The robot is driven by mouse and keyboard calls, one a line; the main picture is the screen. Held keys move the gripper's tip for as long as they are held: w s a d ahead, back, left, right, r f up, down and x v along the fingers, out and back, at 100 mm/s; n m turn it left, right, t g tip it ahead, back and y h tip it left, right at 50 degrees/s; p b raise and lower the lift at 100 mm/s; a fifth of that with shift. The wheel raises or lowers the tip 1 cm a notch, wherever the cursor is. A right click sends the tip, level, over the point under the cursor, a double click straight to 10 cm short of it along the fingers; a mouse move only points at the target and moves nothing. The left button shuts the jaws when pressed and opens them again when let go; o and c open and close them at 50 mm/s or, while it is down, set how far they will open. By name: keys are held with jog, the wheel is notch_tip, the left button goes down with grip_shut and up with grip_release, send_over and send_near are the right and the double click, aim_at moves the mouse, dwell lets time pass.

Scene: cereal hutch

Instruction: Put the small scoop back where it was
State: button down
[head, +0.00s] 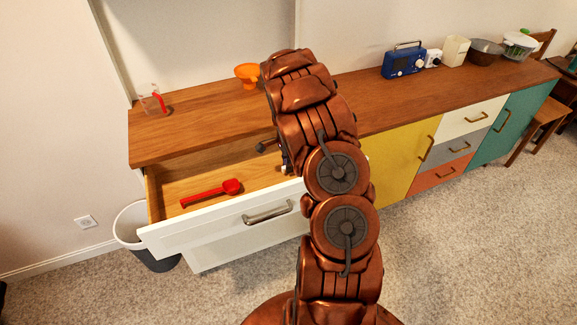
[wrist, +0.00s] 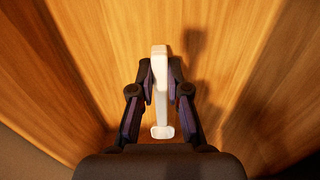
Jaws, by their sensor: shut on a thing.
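My gripper (wrist: 160,82) is shut on a small white scoop (wrist: 161,110), with one finger on each side of it. In the wrist view the scoop is over a wooden surface, with a dark shadow to its right. In the head view my arm hides most of the gripper, which is at the right part of the open drawer (head: 222,226). A larger red scoop (head: 211,193) lies in the drawer's left part, apart from my gripper.
The wooden counter (head: 205,125) above the drawer bears a clear measuring cup (head: 152,100) with a red handle and an orange funnel-like bowl (head: 247,74). A blue radio (head: 403,62) stands further right. A bin (head: 140,235) stands on the floor left of the drawer.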

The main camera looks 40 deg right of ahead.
jog(key=shift+f, duration=0.85)
jog(key=shift+f, duration=0.15)
jog(key=c, duration=1.2)
grip_release()
jog(key=shift+o, duration=0.2)
